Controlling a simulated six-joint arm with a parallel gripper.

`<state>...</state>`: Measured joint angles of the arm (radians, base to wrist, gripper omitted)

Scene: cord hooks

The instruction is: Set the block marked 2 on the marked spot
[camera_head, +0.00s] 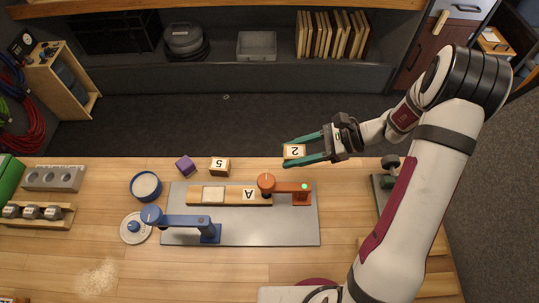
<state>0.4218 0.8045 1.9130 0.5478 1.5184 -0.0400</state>
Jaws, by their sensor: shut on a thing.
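The block marked 2 (293,151) is a small wooden block with a white numbered label. My gripper (300,153) has its green fingers on either side of this block and is shut on it, near the table's far edge. A wooden board marked A (232,195) lies on a grey plate (270,232), with a paler square (213,194) on its left part. An orange arm-like fixture (285,186) with a green light reaches over the board's right end. I cannot tell for sure which place is the marked spot.
A block marked 5 (220,167) and a purple cube (185,166) stand behind the plate. A blue arm-like fixture (185,222) stands on the plate's front left.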

